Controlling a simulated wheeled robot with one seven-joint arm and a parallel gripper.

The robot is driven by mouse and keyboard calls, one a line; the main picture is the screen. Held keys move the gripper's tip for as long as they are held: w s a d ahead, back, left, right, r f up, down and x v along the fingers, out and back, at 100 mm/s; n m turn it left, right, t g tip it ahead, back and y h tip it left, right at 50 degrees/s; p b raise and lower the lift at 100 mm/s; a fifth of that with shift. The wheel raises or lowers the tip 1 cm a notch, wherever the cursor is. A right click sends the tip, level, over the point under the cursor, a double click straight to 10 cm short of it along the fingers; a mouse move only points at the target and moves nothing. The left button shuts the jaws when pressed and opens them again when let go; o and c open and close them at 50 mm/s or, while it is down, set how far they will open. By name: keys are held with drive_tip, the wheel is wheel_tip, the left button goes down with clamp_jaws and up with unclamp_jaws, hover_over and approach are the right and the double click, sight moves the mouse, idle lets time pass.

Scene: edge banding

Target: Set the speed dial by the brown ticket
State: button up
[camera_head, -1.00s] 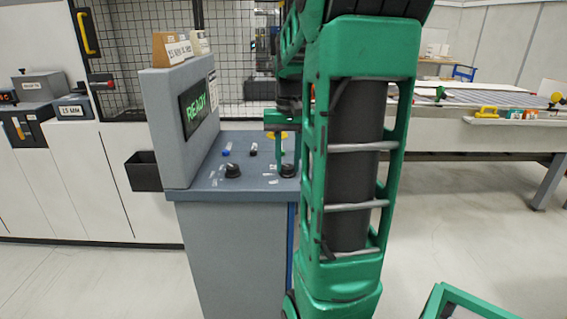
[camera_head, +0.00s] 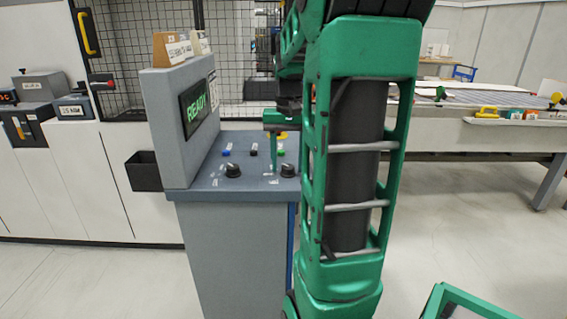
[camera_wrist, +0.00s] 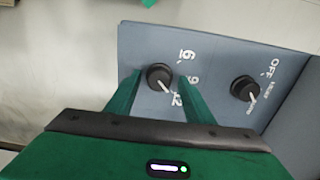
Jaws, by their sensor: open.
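The speed dial (camera_wrist: 158,77) is a black knob with 6, 9 and 12 printed beside it; its white pointer line aims toward the 12. It is the right-hand knob (camera_head: 289,170) in the head view. My gripper (camera_wrist: 157,79) is open, with one green finger on each side of this knob; I cannot tell whether either touches.
A second black knob (camera_wrist: 243,87), marked OFF, sits beside the dial. The console's upright screen (camera_head: 198,107) reads READY. A black bin (camera_head: 144,171) hangs to the left.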

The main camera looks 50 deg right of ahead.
sight(287, 166)
drive_tip(key=shift+r, duration=0.1)
wheel_tip(287, 166, up, 11)
drive_tip(key=shift+f, duration=0.2)
idle(0.7)
drive_tip(key=s+a+f+n, duration=0.3)
drive_tip(key=s+a+f, duration=1.1)
drive_tip(key=a+f, duration=0.2)
drive_tip(key=shift+s+a+f+n, duration=0.2)
drive_tip(key=shift+a+f+n, duration=0.15)
drive_tip(key=shift+f, duration=0.55)
